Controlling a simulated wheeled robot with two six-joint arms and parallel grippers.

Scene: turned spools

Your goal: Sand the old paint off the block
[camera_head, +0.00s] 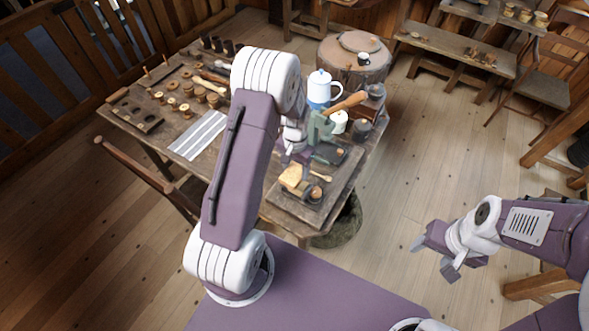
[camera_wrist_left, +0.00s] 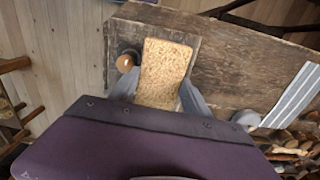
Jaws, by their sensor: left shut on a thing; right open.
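My left gripper (camera_wrist_left: 160,92) is shut on a tan, grainy, rectangular sanding block (camera_wrist_left: 166,70), with one grey finger on each side. I cannot make out a block with old paint for certain. My right gripper (camera_head: 438,256) is open and empty, over the floor right of the table.
A small round wooden-topped thing (camera_wrist_left: 125,63) stands close beside the left fingers. A green tool with a wooden handle (camera_head: 321,128), a blue-and-white pot (camera_head: 319,88) and a white mug (camera_head: 338,121) stand behind. Several spools and a grey striped strip (camera_head: 200,134) occupy the table's left.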

